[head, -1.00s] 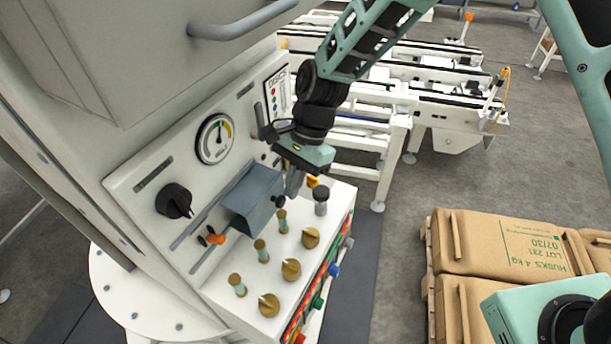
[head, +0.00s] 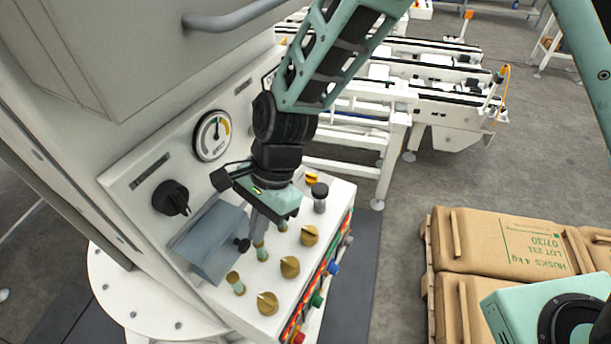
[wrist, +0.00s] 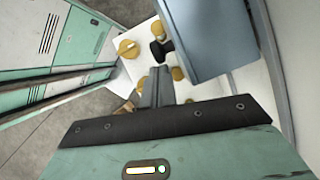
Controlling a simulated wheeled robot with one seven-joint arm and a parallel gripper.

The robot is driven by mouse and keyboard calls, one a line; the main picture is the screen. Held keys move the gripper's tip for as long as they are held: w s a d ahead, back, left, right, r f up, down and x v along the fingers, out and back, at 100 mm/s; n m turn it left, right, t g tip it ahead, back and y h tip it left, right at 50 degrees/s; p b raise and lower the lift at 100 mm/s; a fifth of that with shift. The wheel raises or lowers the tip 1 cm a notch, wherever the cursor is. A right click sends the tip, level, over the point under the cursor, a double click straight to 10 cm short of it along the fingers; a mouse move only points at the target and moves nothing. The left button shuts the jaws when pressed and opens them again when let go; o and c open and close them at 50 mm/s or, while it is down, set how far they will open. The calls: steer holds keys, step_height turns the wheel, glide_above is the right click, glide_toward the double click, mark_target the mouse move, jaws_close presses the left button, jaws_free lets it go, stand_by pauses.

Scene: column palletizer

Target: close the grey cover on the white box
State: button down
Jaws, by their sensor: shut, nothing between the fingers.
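The grey cover (head: 208,243) sits on the white box (head: 260,312), over its left part, and hides what is beneath it. A black knob (head: 242,245) sticks out from its right side. My gripper (head: 260,246) is shut and empty, pointing down just right of the cover, close to the knob. In the wrist view the shut fingers (wrist: 157,85) are below the knob (wrist: 160,50), and the cover (wrist: 208,38) fills the upper right. I cannot tell whether the fingers touch it, or whether the cover lies fully flat.
Several brass knobs (head: 289,267) stand on the box top right of my gripper, with a black-capped post (head: 319,197) behind. A gauge (head: 213,135) and a black rotary switch (head: 171,198) are on the panel behind. Stacked sacks (head: 500,245) lie at the right.

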steer(key=shift+s, duration=0.3)
steer(key=w+d+r+b, duration=0.3)
steer(key=w+d+r, duration=0.2)
steer(key=w+r, duration=0.3)
steer(key=s+d+f+n+t+h+b, duration=0.1)
steer(key=s+d+f+n+b, duration=0.1)
steer(key=s+d+n+b, duration=0.2)
steer(key=s+d+f+n+t+h+b, duration=0.2)
steer(key=s+d+n, duration=0.6)
steer(key=s+n, duration=0.4)
steer(key=shift+s+d+f+n+b, duration=0.15)
steer(key=shift+s+f+n+b, duration=0.25)
steer(key=shift+f+b, duration=0.45)
steer(key=shift+r, duration=0.2)
